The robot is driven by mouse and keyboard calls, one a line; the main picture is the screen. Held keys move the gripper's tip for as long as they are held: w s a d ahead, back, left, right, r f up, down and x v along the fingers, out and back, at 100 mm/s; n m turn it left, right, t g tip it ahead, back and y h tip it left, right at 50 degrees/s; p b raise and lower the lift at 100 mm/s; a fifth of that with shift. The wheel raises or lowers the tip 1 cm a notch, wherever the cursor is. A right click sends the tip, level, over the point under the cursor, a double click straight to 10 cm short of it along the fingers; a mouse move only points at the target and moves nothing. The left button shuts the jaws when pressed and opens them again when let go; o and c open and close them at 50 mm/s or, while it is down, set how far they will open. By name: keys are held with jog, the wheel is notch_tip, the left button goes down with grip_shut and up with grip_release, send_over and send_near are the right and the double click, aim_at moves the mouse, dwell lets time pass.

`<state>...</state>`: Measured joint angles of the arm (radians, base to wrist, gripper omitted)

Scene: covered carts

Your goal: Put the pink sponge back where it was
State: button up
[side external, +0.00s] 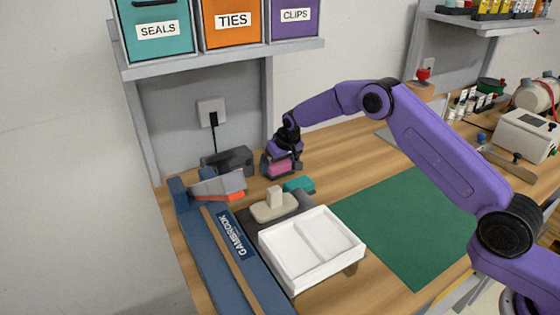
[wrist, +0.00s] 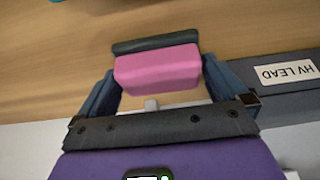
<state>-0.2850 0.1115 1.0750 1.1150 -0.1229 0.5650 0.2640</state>
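The pink sponge (side external: 279,169) is at the back of the wooden bench, below the shelf and in front of the wall. My gripper (side external: 280,160) is over it, pointing down. In the wrist view the sponge (wrist: 157,70) lies between my two fingers (wrist: 160,82), which appear to press against its two ends. A dark green strip runs along its far side. Whether the sponge touches the bench or is slightly raised I cannot tell.
A dark box (side external: 228,160) stands left of my gripper, beside a grey and orange piece (side external: 222,186). A teal block (side external: 299,184), a beige block (side external: 273,208) and a white two-part tray (side external: 348,252) lie in front. The green mat (side external: 400,225) is clear.

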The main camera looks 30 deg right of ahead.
jog(key=v, duration=1.2)
jog(key=shift+r, duration=0.15)
jog(key=s+a+r+n+g+y, duration=0.1)
jog(key=s+a+r+n, duration=0.15)
jog(key=s, duration=0.85)
jog(key=s+a+r+n+g, duration=0.1)
jog(key=s+a+r+n, duration=0.2)
jog(key=s, duration=0.8)
jog(key=s+d+n+g, duration=0.1)
jog(key=s+d+n, duration=0.2)
jog(key=s, duration=1)
jog(key=s+d+f+n+g, duration=0.1)
jog(key=s+d+n, duration=0.3)
jog(key=s+d, duration=0.5)
jog(key=s, duration=0.5)
jog(key=shift+d+f+h, duration=0.25)
jog(key=shift+d+h, duration=0.05)
jog(key=shift+d, duration=0.05)
